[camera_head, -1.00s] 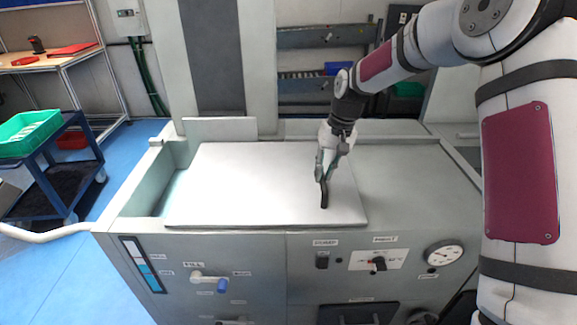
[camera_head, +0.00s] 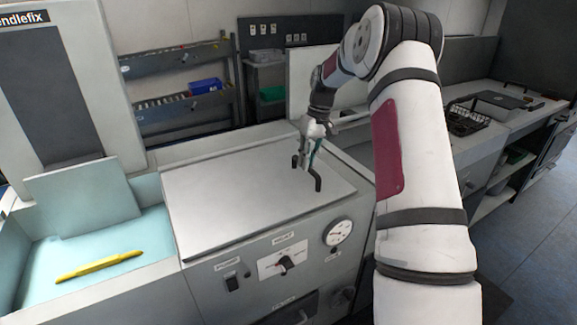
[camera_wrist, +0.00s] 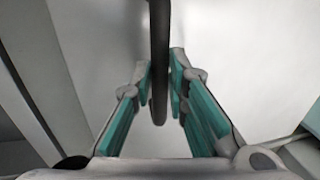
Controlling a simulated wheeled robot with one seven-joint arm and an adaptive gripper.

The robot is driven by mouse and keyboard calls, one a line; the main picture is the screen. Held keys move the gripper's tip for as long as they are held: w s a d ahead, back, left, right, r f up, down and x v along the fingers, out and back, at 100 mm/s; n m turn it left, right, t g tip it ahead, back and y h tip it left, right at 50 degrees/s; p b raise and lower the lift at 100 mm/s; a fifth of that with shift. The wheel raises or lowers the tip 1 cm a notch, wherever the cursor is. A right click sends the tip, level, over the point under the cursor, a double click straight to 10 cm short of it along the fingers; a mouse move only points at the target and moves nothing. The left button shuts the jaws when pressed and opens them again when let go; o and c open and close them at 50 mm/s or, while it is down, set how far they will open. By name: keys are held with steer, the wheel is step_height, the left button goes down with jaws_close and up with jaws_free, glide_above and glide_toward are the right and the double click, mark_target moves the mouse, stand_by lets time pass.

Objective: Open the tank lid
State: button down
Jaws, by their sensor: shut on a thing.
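The tank lid (camera_head: 225,195) is a flat pale grey plate lying to the right of the tank opening, over the right part of the cabinet top. The tank (camera_head: 150,225) is uncovered at the left and shows pale blue inside. The black lid handle (camera_head: 318,182) stands near the lid's right side. My gripper (camera_head: 305,160) is shut on this handle from above. In the wrist view, the dark handle (camera_wrist: 159,45) runs between the teal-padded fingers of my gripper (camera_wrist: 160,75).
A yellow, long object (camera_head: 100,265) lies in the tank. A gauge (camera_head: 338,232) and a knob panel (camera_head: 284,262) are on the cabinet front. A grey panel (camera_head: 85,200) stands behind the opening. A bench with a tray (camera_head: 465,118) is at the right.

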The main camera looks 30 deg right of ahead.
steer(key=shift+d+r, duration=0.1)
steer(key=shift+d, duration=1.1)
steer(key=shift+d, duration=0.1)
steer(key=c, duration=1.6)
jaws_free()
steer(key=shift+o, duration=0.2)
step_height(320, 180, up, 12)
steer(key=d, duration=0.2)
steer(key=shift+s, duration=0.15)
